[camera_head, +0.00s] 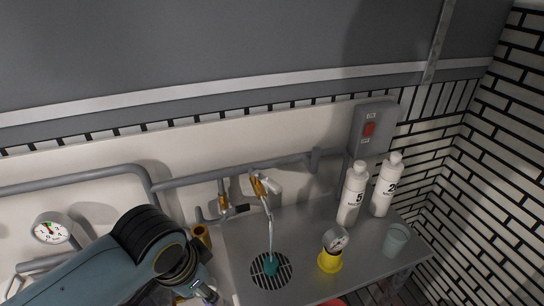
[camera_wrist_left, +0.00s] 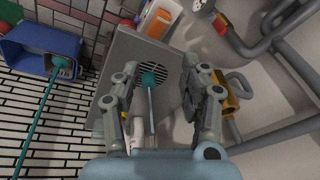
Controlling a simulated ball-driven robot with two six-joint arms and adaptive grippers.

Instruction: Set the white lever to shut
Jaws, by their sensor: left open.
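In the head view a white lever (camera_head: 273,186) sits on a brass valve (camera_head: 257,186) on the wall pipe above the steel counter. It looks tilted, and its exact setting is too small to tell. My left gripper (camera_head: 207,292) is at the bottom edge of the head view, below and left of the lever and apart from it. In the left wrist view the left gripper (camera_wrist_left: 158,100) is open, its two fingers spread with nothing held between them. A white piece (camera_wrist_left: 137,130) shows low between the fingers; I cannot tell whether it is the lever. My right gripper is not in view.
A second brass valve (camera_head: 222,200) stands left of the first. A teal-ended thin rod (camera_head: 271,265) reaches the round drain. Pipes run along the wall.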

